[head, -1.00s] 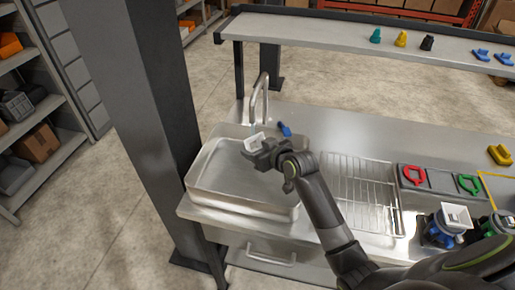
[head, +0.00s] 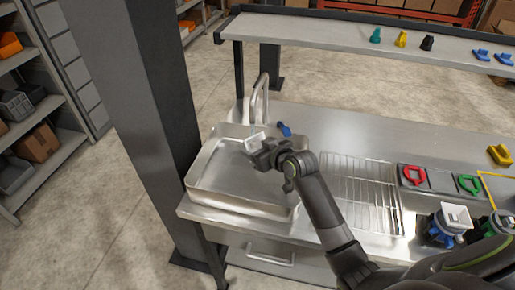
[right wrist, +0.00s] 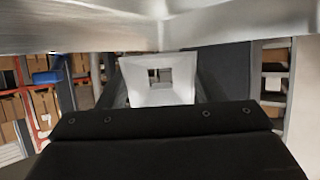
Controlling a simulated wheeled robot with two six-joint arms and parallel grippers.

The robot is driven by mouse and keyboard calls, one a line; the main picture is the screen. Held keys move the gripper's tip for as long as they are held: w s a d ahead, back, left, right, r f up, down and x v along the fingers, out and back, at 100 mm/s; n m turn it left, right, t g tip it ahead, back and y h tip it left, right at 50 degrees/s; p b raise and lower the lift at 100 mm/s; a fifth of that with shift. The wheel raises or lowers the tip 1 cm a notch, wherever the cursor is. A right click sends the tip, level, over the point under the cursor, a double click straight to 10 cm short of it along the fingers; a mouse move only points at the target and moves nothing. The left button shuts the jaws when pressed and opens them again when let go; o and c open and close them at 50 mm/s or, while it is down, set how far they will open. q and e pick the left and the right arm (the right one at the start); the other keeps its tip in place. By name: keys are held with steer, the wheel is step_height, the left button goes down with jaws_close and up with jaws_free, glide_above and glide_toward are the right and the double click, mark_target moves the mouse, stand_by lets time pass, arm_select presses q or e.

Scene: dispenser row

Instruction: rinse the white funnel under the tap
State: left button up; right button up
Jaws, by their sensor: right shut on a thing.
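I cannot tell whether water is running from the tap. A blue lever-like part (head: 284,129) is right of the tap. My left gripper is not in view.
A wire drying rack (head: 350,190) lies right of the basin. Beyond it are a grey holder with a red ring (head: 413,175) and a green ring (head: 468,184), and a blue container topped with a white funnel-shaped piece (head: 456,216). A dark post (head: 140,120) stands at left.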

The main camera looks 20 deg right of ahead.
stand_by(0.4)
steer(key=shift+s+a+r+p, duration=0.15)
steer(key=shift+s+a+p, duration=0.15)
steer(key=shift+p, duration=0.2)
steer(key=s+a+r+p, duration=0.1)
steer(key=s+a+p, duration=0.3)
steer(key=s, duration=0.3)
steer(key=shift+a, duration=0.2)
steer(key=shift+w, duration=0.1)
